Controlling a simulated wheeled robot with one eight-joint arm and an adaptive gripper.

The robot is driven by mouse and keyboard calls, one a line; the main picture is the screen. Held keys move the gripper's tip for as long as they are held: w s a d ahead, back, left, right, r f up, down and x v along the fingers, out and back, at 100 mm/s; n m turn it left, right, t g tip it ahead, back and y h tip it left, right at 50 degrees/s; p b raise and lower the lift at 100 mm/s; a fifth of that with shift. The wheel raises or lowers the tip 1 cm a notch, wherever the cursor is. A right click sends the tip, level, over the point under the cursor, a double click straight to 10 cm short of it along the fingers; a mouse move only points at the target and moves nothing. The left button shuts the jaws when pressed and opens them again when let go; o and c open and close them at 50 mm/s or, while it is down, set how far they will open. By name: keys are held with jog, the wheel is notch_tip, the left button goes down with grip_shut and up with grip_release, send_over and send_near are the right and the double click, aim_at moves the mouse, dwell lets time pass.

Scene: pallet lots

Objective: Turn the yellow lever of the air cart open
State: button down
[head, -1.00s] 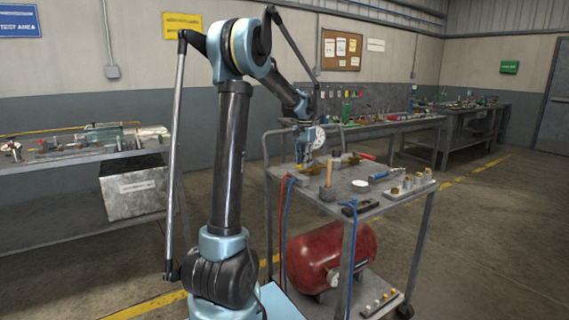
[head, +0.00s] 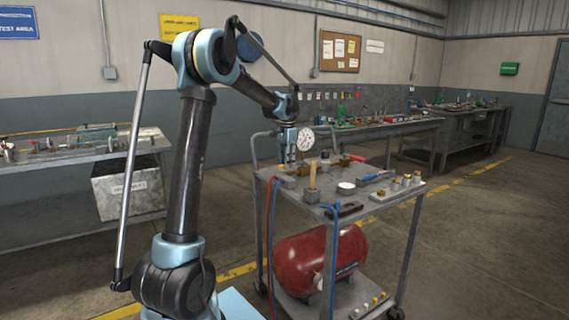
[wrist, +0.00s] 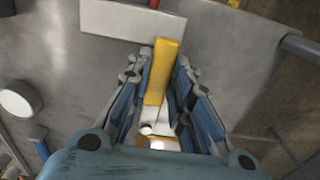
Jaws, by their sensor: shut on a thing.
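The air cart (head: 285,194) is a grey metal cart with a red tank (head: 318,258) on its lower shelf. My gripper (head: 290,157) is at the far left part of the cart's top, beside a round white dial gauge (head: 306,139). In the wrist view the yellow lever (wrist: 164,62) stands between the fingers of my gripper (wrist: 161,82), which are shut on it. The lever's far end points up the picture, past the fingertips. The lever's lower end is partly hidden by the fingers. In the head view my gripper hides most of the lever.
The cart top carries a wooden-handled tool (head: 312,177), a white disc (head: 346,188), a blue-handled tool (head: 373,177), a black tool (head: 345,208) and a block of small fittings (head: 398,187). Hoses hang at the front. Workbenches (head: 70,161) line the wall. Floor right of the cart is clear.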

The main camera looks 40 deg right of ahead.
jog(key=shift+w+a, duration=0.1)
jog(key=shift+w, duration=0.1)
jog(key=c, duration=1.4)
grip_release()
jog(key=shift+c, duration=0.2)
jog(key=shift+s, duration=0.1)
notch_tip(320, 180, up, 12)
